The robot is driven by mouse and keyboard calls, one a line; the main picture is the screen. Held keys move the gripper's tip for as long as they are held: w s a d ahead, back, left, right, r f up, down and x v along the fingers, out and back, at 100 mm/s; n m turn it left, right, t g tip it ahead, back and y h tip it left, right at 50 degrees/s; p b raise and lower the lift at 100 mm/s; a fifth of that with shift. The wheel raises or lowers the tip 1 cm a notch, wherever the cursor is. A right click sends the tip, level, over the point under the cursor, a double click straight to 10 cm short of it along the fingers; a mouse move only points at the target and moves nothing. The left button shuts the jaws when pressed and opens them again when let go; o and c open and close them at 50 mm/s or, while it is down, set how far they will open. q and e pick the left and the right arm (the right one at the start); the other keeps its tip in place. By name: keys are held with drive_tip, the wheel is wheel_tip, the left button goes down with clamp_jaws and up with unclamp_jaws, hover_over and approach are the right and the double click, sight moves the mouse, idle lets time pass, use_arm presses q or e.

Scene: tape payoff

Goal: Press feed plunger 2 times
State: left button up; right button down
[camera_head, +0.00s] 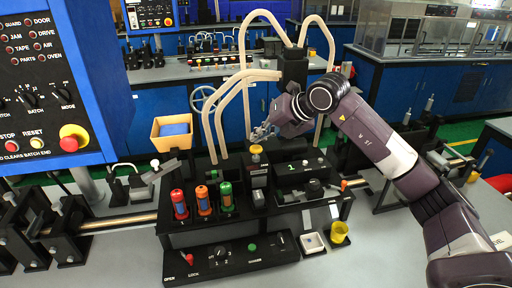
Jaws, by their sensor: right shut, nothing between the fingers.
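A yellow-capped plunger (256,150) stands upright on a dark block in the middle of the bench fixture. I take it to be the feed plunger, but no readable label confirms this. My right gripper (262,132) is shut and empty, just above and slightly right of the yellow cap. I cannot tell whether the fingertips touch it. My right arm reaches in from the lower right. My left gripper is not in view.
Red, orange and green cylinders (204,200) stand left of the plunger. Pale curved hoses (220,105) rise behind them. A blue control panel (45,85) fills the upper left. A yellow cup (339,232) sits at front right.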

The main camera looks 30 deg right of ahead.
sight(257, 147)
drive_tip(key=shift+f, duration=0.1)
drive_tip(key=shift+f+b, duration=0.35)
drive_tip(key=shift+b, duration=0.05)
drive_tip(key=shift+s+f+b, duration=0.1)
drive_tip(key=shift+f+b, duration=1.05)
drive_tip(key=shift+f, duration=0.25)
idle(1.0)
drive_tip(key=shift+r, duration=0.2)
drive_tip(key=shift+r+p, duration=1.2)
drive_tip(key=shift+r, duration=0.4)
drive_tip(key=shift+r, duration=0.1)
drive_tip(key=shift+r+p, duration=1.85)
drive_tip(key=shift+r, duration=0.6)
drive_tip(key=shift+f, duration=0.1)
